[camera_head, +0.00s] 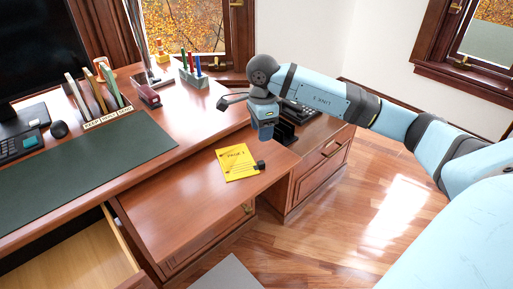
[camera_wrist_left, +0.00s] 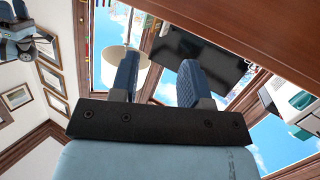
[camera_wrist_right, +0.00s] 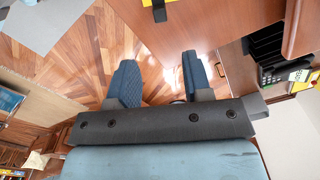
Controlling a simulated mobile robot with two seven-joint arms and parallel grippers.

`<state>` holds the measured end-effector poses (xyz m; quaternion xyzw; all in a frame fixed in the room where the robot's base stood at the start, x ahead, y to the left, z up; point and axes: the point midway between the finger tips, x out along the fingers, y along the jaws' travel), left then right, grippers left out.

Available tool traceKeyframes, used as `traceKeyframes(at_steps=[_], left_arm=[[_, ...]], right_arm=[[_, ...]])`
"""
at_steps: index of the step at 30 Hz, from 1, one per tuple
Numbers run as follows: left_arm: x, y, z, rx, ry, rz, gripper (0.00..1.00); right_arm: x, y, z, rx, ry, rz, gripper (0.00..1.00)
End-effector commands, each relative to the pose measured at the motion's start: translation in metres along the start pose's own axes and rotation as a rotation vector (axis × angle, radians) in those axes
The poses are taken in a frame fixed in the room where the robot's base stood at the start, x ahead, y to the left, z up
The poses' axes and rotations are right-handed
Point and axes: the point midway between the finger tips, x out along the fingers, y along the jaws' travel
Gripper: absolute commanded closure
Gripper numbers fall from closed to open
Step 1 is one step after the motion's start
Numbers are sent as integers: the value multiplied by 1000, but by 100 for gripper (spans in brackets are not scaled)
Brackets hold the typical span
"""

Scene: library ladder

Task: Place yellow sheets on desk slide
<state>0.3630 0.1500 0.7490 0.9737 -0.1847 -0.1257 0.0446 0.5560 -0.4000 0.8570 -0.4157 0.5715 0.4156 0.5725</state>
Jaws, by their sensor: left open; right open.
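A yellow sheet (camera_head: 238,162) marked "PAGE 1" lies flat on the pulled-out wooden desk slide (camera_head: 175,205), near its right end. A small black piece (camera_head: 261,165) sits at the sheet's right edge; whether it is a clip I cannot tell. In the right wrist view, a yellow edge (camera_wrist_right: 177,3) and the dark piece (camera_wrist_right: 158,10) show at the top. My right gripper (camera_wrist_right: 158,85) is open and empty, over the floor beside the slide edge; in the head view its fingers are hard to make out. My left gripper (camera_wrist_left: 160,80) is open and empty, outside the head view.
An open drawer (camera_head: 75,262) is at lower left. The desk carries a green mat (camera_head: 80,175), a sorter with upright folders (camera_head: 95,100), a red stapler (camera_head: 149,96) and a pen holder (camera_head: 193,77). A black phone (camera_wrist_right: 285,72) is right of my right gripper. The slide's left is bare.

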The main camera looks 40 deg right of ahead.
Motion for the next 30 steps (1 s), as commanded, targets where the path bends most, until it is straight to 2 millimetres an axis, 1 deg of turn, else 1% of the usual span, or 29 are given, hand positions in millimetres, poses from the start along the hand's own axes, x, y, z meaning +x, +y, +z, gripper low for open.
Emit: traceKeyframes(at_steps=[3,5,7,8,11,12,13,14,15,17,18,19,20,21,23,24,26,27,29,30], left_arm=[[0,-1,1,1,-6,-2,57],[0,-1,2,1,-6,-2,57],[0,-1,2,1,-6,-2,57],[0,-1,2,1,-6,-2,57],[0,-1,1,1,-5,-2,57],[0,-1,1,1,-4,-2,57],[0,-1,1,1,-4,-1,57],[0,-1,1,1,-4,-1,57],[0,-1,1,1,-4,-1,57],[0,0,1,1,-4,-1,57],[0,0,0,1,-4,-1,57],[0,0,0,1,-4,-1,57],[0,0,0,1,-4,0,57],[0,0,0,1,-4,0,57],[0,0,0,1,-3,0,57],[0,0,0,1,-3,0,57],[0,0,0,1,-3,1,57],[0,0,0,1,-3,1,57],[0,0,0,1,-3,1,57],[0,0,0,1,-3,1,57]], right_arm=[[-2,0,0,0,-1,1,54],[1,3,5,-4,-17,8,54],[12,13,21,-15,-79,37,54],[18,21,33,-21,-124,59,54],[43,63,90,-28,-361,181,54],[50,88,118,-14,-492,259,54],[52,109,141,9,-601,329,54],[51,130,162,43,-714,405,54],[46,155,187,103,-858,515,54],[31,185,215,223,-1059,686,54],[19,200,229,323,-1181,807,54],[10,209,237,408,-1266,902,54],[1,215,242,502,-1344,997,54],[-10,220,246,636,-1436,1128,54],[-20,220,246,866,-1548,1325,54],[-22,218,243,1034,-1602,1458,54],[-17,213,234,1309,-1647,1654,54],[-8,210,226,1504,-1649,1782,54],[11,209,214,1801,-1611,1960,54],[26,212,206,-1842,1440,-1910,54]])
